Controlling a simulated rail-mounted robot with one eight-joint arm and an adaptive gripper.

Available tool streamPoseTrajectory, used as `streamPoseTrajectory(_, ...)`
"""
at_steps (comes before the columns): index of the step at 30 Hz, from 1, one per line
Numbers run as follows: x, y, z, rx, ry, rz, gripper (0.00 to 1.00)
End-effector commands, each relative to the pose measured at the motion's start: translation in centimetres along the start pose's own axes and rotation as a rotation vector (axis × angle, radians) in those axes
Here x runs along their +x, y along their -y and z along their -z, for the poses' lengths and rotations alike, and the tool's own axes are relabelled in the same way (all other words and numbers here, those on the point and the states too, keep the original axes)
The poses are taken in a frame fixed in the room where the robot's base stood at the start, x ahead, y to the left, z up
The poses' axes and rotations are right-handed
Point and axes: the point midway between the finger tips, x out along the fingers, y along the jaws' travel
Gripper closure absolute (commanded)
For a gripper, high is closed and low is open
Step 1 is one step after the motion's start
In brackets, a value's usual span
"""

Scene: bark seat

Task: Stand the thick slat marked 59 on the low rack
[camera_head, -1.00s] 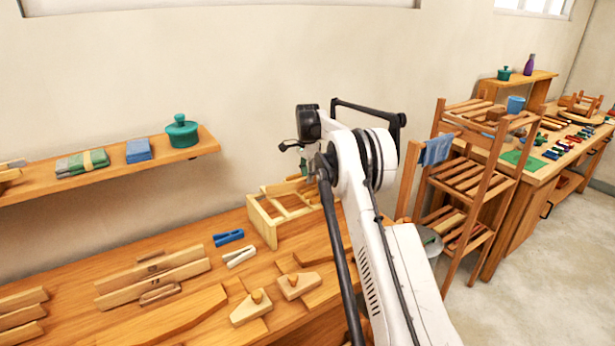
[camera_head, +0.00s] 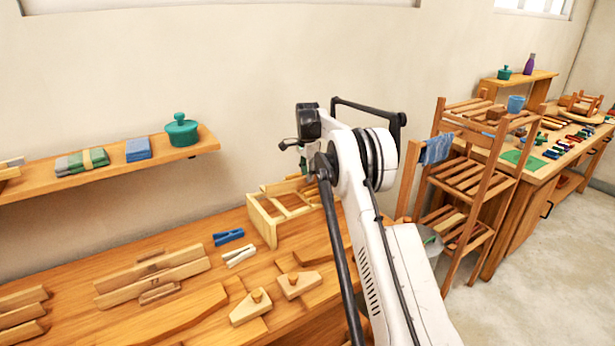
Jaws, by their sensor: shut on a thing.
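The low rack (camera_head: 262,222) is a pale wooden frame with crossbars on the bench, against the wall. My gripper (camera_head: 304,166) is mostly hidden behind my white arm; only small dark parts show, above the rack's back right. It is shut on a wooden piece (camera_head: 284,186), apparently the thick slat, seen partly at the rack's rear top. Its marking cannot be read, and whether it touches the rack cannot be told. Other slats (camera_head: 150,278) lie on the bench at left, with no legible number.
A blue clamp (camera_head: 228,237) and a white clamp (camera_head: 239,256) lie left of the rack. Two wooden blocks with knobs (camera_head: 250,307) lie in front. A wall shelf (camera_head: 205,146) holds a teal pot (camera_head: 182,130). A tall slatted stand (camera_head: 470,180) is at right.

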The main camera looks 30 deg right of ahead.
Motion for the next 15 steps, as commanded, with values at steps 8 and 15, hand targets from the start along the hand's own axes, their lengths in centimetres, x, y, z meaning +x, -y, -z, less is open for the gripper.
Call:
streamPoseTrajectory(8,0.27,0.0,0.0,0.0,0.0,0.0,1.0)
streamPoseTrajectory(15,0.7,0.0,0.0,0.0,0.0,0.0,1.0)
